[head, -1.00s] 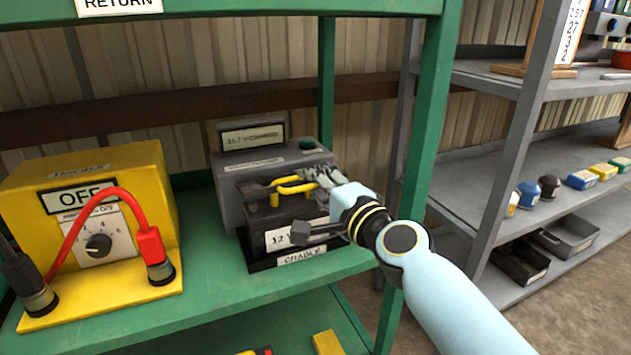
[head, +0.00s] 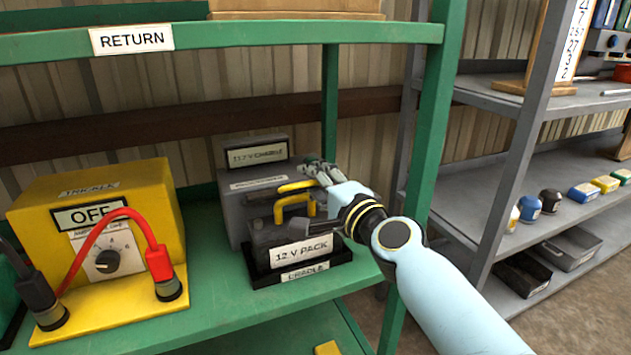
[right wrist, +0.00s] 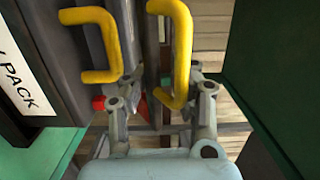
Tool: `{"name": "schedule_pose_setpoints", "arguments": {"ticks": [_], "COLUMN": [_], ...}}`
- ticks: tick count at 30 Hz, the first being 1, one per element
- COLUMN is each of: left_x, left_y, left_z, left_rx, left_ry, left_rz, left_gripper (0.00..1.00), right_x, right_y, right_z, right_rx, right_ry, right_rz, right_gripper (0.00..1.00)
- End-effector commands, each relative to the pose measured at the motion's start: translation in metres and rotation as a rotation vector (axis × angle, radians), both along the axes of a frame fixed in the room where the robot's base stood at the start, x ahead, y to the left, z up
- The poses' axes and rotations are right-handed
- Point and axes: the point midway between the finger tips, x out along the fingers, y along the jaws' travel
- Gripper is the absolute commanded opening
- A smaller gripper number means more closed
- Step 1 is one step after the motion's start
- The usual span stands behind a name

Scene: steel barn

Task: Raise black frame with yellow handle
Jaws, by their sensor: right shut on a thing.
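The yellow handle (head: 296,186) of the black frame stands up over the dark 12 V pack (head: 303,250), which sits in a black cradle. The black frame (head: 264,197) shows only partly behind and beside the handle. My right gripper (head: 318,174) is shut on this handle, reaching in from the right. In the right wrist view the held handle (right wrist: 182,60) passes between my fingers (right wrist: 160,100). A second yellow handle (right wrist: 102,40) is left of the fingers, beside the white pack label (right wrist: 20,70). My left gripper is not in view.
A grey box (head: 240,212) stands close behind the pack. A yellow switch box (head: 95,215) with red and black leads stands to the left. A green post (head: 425,170) rises close beside my right arm; the RETURN shelf (head: 250,38) spans above.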

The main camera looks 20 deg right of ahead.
Motion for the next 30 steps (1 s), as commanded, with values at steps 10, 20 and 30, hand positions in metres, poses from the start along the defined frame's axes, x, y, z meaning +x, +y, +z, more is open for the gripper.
{"name": "schedule_pose_setpoints", "arguments": {"ticks": [10,20,30], "left_x": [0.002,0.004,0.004], "left_y": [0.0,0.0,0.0], "left_z": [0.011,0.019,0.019], "left_rx": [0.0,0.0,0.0], "left_ry": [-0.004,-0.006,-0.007], "left_rz": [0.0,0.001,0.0], "left_gripper": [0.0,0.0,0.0], "right_x": [0.012,0.023,0.028], "right_y": [0.001,0.001,0.001], "right_z": [0.015,0.026,0.027], "right_rx": [0.0,0.0,0.0], "right_ry": [-0.003,-0.005,-0.004], "right_rz": [0.0,0.0,0.0], "right_gripper": [0.18,0.16,0.15]}}
